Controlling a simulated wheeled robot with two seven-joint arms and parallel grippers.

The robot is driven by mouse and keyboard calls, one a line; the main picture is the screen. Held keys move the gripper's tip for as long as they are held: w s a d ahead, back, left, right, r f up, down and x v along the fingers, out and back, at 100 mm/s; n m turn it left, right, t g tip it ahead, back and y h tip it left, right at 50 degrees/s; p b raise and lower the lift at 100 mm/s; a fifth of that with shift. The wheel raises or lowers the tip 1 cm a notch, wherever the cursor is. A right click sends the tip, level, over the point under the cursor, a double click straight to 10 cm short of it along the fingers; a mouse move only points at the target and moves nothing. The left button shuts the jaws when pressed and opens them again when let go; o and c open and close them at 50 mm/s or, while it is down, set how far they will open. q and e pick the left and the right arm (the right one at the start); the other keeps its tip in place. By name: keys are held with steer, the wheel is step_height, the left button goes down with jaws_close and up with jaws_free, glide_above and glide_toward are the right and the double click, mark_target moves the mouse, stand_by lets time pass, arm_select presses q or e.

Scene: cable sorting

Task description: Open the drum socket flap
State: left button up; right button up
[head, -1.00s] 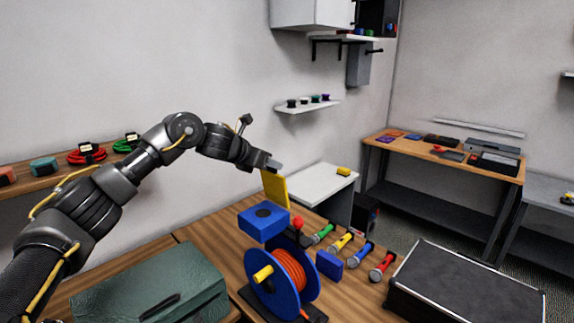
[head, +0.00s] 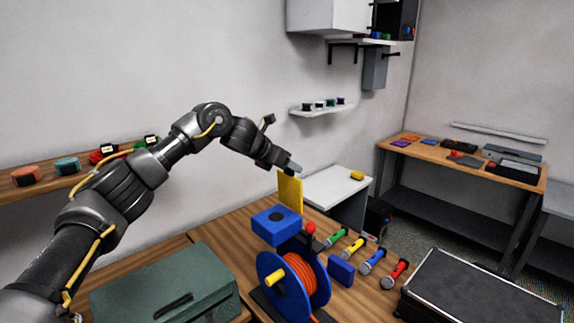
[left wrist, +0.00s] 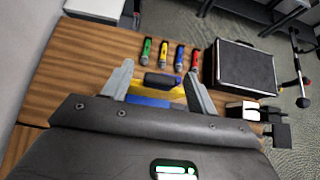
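The cable drum (head: 270,278) has blue flanges and orange cable and stands on the wooden bench. A blue socket box (head: 276,227) with a dark round socket sits on top of it. Its yellow flap (head: 290,193) stands up, nearly vertical, at the box's back edge. My left gripper (head: 292,168) is at the flap's top edge; I cannot tell whether it touches. In the left wrist view the two fingers (left wrist: 158,88) are spread apart, with the yellow flap (left wrist: 172,94) and blue box (left wrist: 148,101) seen beyond and between them. My right gripper is not seen.
A black case (head: 468,290) is at the right, a green case (head: 165,285) at the left. A white table (head: 335,188) stands behind.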

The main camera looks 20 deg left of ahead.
arm_select(q)
steer(key=shift+f, duration=0.1)
steer(key=b+v, duration=0.4)
steer(key=v, duration=0.7)
steer(key=shift+w, duration=0.1)
